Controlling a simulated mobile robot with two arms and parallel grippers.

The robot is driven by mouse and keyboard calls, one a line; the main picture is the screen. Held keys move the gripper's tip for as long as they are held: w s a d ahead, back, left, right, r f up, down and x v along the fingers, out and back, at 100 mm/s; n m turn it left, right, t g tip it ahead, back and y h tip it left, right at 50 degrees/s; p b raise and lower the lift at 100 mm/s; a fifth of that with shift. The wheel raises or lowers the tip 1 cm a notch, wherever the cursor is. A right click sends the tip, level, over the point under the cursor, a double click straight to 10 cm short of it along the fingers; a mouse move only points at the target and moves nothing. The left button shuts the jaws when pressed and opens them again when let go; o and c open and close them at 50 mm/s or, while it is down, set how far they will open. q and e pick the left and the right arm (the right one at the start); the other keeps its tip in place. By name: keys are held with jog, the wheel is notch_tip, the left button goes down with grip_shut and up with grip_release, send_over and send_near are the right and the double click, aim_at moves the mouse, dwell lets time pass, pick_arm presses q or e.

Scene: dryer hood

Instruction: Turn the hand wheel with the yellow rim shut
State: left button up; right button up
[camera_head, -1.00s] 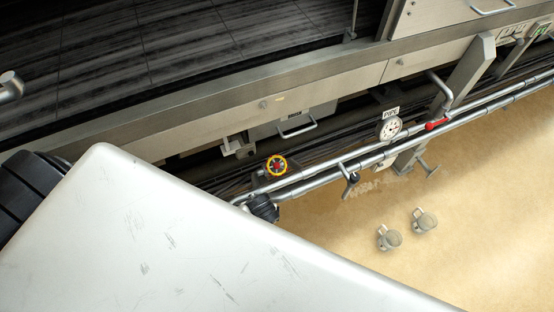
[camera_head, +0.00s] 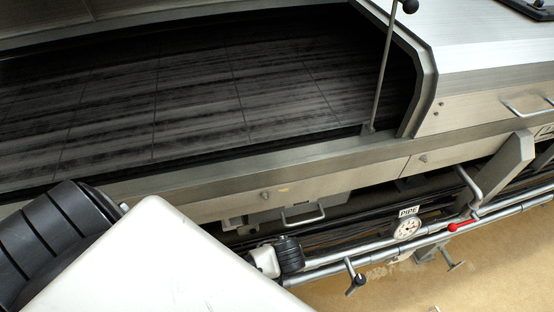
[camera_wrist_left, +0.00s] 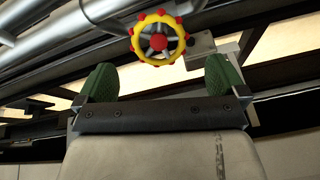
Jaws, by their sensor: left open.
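The hand wheel with the yellow rim (camera_wrist_left: 158,38) shows in the left wrist view, with red knobs around its rim, dark spokes and a red hub. My left gripper (camera_wrist_left: 160,68) is open, with one green finger on each side and nothing between them. The wheel lies beyond the fingertips, roughly centred between them and apart from them. In the head view the wheel is not visible, and my arm covers the area where the pipes begin. My right gripper is not in view.
Silvery pipes (camera_head: 335,262) run below the dryer's metal front edge (camera_head: 320,185). They carry a round gauge (camera_head: 408,228), a red lever (camera_head: 461,226) and a black-tipped lever (camera_head: 355,281). A metal bracket (camera_wrist_left: 208,50) sits beside the wheel. Tan floor lies at lower right.

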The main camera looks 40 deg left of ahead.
pick_arm(q)
jog(key=x, duration=0.3)
jog(key=shift+w+a+f, duration=0.15)
jog(key=shift+f, duration=0.1)
jog(key=shift+b+x, duration=0.3)
jog(key=shift+x, duration=1.15)
jog(key=shift+c, duration=0.2)
jog(key=c, duration=0.8)
jog(key=shift+c, duration=0.2)
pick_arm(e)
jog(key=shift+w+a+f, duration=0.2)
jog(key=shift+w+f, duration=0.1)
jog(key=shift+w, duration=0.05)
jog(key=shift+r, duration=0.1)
